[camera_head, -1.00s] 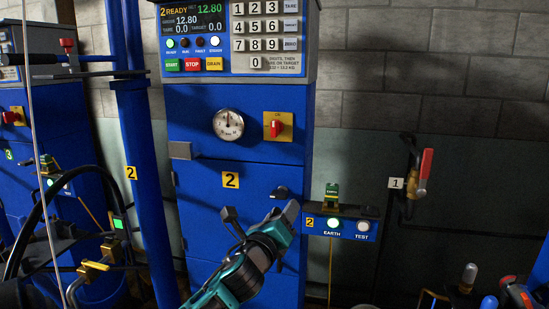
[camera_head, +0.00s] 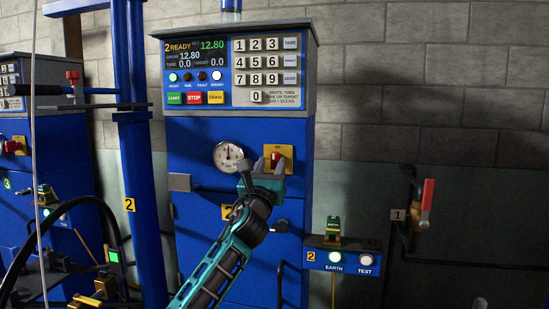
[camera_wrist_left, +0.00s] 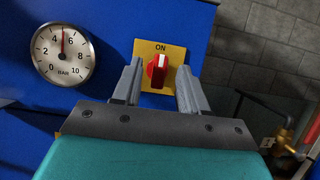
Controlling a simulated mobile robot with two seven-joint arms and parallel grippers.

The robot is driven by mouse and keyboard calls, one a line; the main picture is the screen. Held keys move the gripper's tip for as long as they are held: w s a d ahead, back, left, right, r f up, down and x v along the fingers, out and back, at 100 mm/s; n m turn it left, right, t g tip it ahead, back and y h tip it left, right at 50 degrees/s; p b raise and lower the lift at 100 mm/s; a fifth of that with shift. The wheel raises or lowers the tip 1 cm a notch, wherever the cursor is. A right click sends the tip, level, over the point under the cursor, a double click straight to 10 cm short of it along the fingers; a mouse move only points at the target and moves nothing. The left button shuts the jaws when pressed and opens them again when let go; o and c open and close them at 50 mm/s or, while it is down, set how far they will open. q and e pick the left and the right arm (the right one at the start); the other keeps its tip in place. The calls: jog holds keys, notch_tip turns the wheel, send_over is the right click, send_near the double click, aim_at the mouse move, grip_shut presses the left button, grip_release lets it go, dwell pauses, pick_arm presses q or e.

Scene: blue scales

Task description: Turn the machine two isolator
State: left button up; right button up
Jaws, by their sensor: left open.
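The machine two isolator is a red rotary knob (camera_head: 276,157) on a yellow plate, on the blue front of machine two (camera_head: 190,135). In the left wrist view the red knob (camera_wrist_left: 158,70) shows with a white mark on its face, below the word ON. My left gripper (camera_head: 262,167) is open. Its grey fingers partly cover the plate in the head view. In the left wrist view the knob appears between the two fingertips (camera_wrist_left: 160,82). I cannot tell whether the fingers touch it. My right gripper is not in view.
A round pressure gauge (camera_head: 228,156) sits left of the isolator. The keypad and display panel (camera_head: 222,72) is above. An EARTH and TEST box (camera_head: 342,258) juts out at the lower right. A blue post (camera_head: 136,180) stands at left. A red-handled valve (camera_head: 426,200) is on the wall.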

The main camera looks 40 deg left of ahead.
aim_at(274, 160)
pick_arm(q)
jog(key=shift+x, duration=2.15)
jog(key=shift+c, duration=0.3)
grip_shut()
